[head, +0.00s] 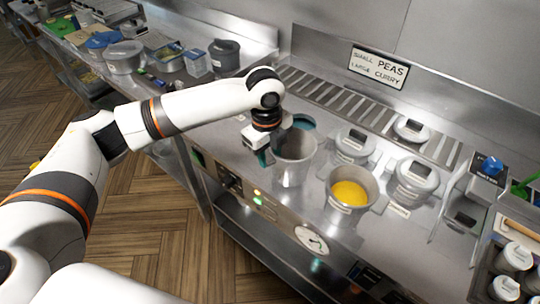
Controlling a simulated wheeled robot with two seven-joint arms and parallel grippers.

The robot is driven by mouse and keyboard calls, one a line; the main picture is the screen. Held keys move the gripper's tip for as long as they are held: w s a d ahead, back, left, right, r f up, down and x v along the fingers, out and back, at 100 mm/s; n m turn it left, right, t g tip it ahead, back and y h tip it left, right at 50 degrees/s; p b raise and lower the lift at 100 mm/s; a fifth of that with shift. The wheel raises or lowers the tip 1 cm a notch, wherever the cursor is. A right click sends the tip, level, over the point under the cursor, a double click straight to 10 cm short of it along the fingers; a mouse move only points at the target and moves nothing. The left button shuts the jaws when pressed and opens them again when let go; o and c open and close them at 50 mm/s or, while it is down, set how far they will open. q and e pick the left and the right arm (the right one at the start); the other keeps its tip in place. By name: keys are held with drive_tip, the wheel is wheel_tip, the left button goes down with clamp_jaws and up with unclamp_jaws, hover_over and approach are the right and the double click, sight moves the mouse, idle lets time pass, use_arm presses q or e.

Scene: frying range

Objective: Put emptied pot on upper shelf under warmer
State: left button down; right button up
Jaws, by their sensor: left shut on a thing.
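My left gripper (267,152) reaches down from the end of my left arm and is shut on the left side of a grey metal pot (293,172). The pot is upright at the warmer counter. Its inside looks grey, with no food showing. I cannot tell whether its base touches the counter. A second pot with yellow food (350,194) sits in the counter to its right. The shelf under the warmer (245,238) shows below the front panel as a metal ledge, partly in shade. My right gripper is out of view.
Several lidded pots, one of them (354,145), stand behind and right of the pots. A front panel with a dial (312,240) faces the wooden floor (150,220). Cluttered counters fill the upper left.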

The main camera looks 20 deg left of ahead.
use_arm(q)
drive_tip(key=shift+f, duration=0.9)
drive_tip(key=c, duration=0.9)
unclamp_jaws()
drive_tip(key=shift+f, duration=0.1)
